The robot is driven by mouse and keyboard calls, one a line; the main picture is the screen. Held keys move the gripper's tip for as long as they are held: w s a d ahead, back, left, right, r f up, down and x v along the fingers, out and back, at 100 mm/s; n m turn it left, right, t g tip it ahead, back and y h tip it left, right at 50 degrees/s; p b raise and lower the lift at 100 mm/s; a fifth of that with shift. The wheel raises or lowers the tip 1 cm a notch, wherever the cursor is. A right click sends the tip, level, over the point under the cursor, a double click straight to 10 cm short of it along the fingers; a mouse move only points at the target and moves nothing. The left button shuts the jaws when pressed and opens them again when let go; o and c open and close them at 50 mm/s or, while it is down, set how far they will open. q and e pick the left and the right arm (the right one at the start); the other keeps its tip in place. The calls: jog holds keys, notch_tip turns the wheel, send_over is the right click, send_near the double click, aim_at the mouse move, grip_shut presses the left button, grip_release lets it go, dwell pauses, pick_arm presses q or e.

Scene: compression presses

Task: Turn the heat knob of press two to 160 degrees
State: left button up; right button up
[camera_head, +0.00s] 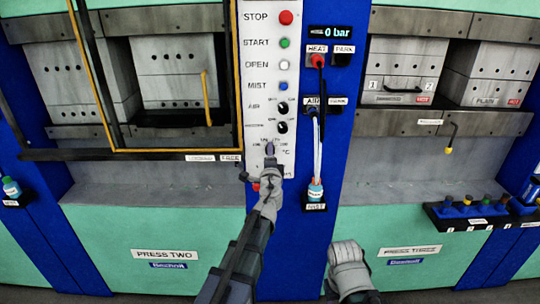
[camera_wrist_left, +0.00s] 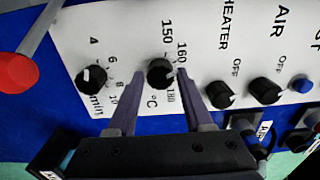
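The heat knob (camera_wrist_left: 160,73) is a black dial marked °C on the white panel of press two (camera_head: 268,100). Printed 150, 160 and 180 surround it. A light mark shows on its right side, on the side of 160 and 180; the exact reading is unclear. My left gripper (camera_wrist_left: 161,74) is open, with one finger on each side of the knob; I cannot tell whether they touch it. In the head view my left gripper (camera_head: 270,156) covers the knob at the panel's lower part. My right gripper (camera_head: 348,256) is low, away from the panel; its fingers are unclear.
Beside the knob are a minute dial (camera_wrist_left: 91,78), a HEATER knob (camera_wrist_left: 220,95) and an AIR knob (camera_wrist_left: 264,90). A black and yellow guard frame (camera_head: 150,151) stands left of the panel.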

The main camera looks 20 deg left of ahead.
pick_arm(q)
jog(key=shift+o, duration=1.4)
jog(key=v, duration=0.7)
jog(key=shift+s, duration=0.4)
jog(key=shift+d, duration=0.1)
jog(key=s+d+f+n+g+p, duration=0.2)
jog(key=s+d+f+n+g, duration=0.2)
jog(key=s+f+n+g, duration=0.8)
jog(key=s+d+f+g+h, duration=0.2)
jog(key=s+d, duration=0.3)
jog(key=s, duration=0.3)
jog(key=s+d+f+m+g+h+p, duration=0.1)
jog(key=s+d+f+g, duration=0.2)
jog(key=s, duration=0.5)
jog(key=d+f, duration=0.1)
jog(key=d, duration=0.1)
jog(key=shift+d+f+g+h, duration=0.3)
jog(key=shift+f+g+h, duration=0.1)
